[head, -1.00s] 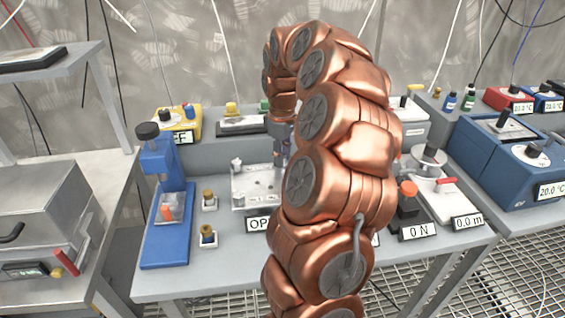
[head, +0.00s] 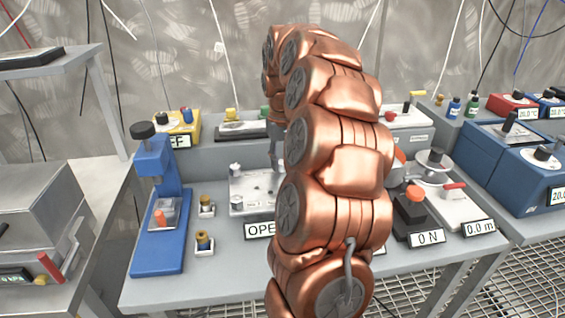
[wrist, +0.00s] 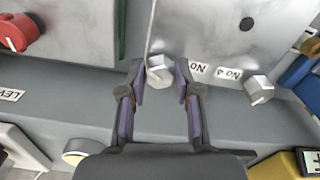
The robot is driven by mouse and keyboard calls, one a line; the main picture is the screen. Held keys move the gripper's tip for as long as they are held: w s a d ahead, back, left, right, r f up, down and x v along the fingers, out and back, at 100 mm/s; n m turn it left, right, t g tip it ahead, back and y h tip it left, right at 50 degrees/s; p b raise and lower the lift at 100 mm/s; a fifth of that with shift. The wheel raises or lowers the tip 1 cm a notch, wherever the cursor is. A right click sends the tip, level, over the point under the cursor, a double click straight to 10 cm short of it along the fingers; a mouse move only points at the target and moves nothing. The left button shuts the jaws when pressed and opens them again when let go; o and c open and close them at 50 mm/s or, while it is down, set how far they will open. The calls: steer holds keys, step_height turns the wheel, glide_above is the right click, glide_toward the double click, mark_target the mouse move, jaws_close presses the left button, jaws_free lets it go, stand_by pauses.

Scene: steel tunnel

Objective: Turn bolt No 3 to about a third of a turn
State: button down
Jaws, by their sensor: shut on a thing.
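A grey metal bolt head (wrist: 158,69) stands between my fingertips in the wrist view. My gripper (wrist: 161,77) is shut on it, one finger on each side. The label beside it (wrist: 198,68) is partly covered by my right finger, so its number cannot be read. Farther right is a second bolt head (wrist: 258,89), by a label reading No 4. In the head view the metal bolt plate (head: 246,205) lies on the bench, its right part hidden by my arm. One bolt (head: 235,170) shows at its back left corner. My gripper (head: 276,160) is mostly hidden there.
A blue press (head: 158,205) and two small brass-topped parts (head: 204,242) stand left of the plate. A black block with an orange knob (head: 412,213) and blue units (head: 505,165) stand to the right. In the wrist view a red knob (wrist: 20,34) is at upper left.

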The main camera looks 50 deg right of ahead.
mark_target(282, 162)
steer(key=shift+w+r, duration=0.1)
stand_by(0.4)
steer(key=c, duration=0.8)
jaws_free()
steer(key=shift+r, duration=5.9)
